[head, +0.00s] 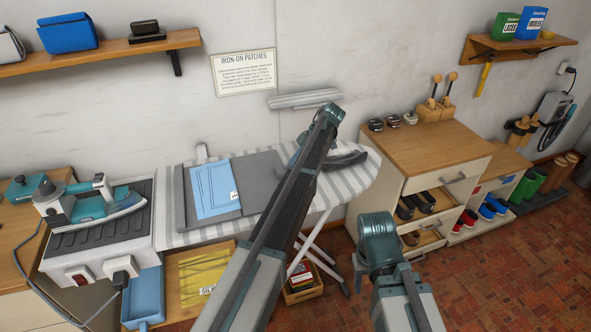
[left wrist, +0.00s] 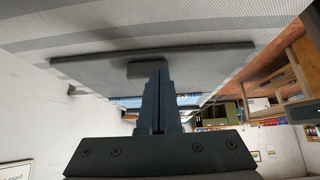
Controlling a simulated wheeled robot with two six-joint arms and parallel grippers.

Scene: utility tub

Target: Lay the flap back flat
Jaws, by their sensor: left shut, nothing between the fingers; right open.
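A grey flap (head: 262,172) lies over the right part of a grey pad (head: 181,200) on the striped ironing board (head: 352,186). A blue sheet (head: 212,188) with a white label lies to its left. In the left wrist view, a grey panel with a small tab (left wrist: 148,69) stands right in front of my left gripper (left wrist: 160,76), which is shut and empty. I cannot tell whether the fingertips touch the tab.
An iron (head: 95,203) stands on a grey unit left of the board. A blue tray (head: 143,295) and a yellow packet (head: 207,275) are in front. A wooden cabinet (head: 425,150) stands at the right. The wall is close behind the board.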

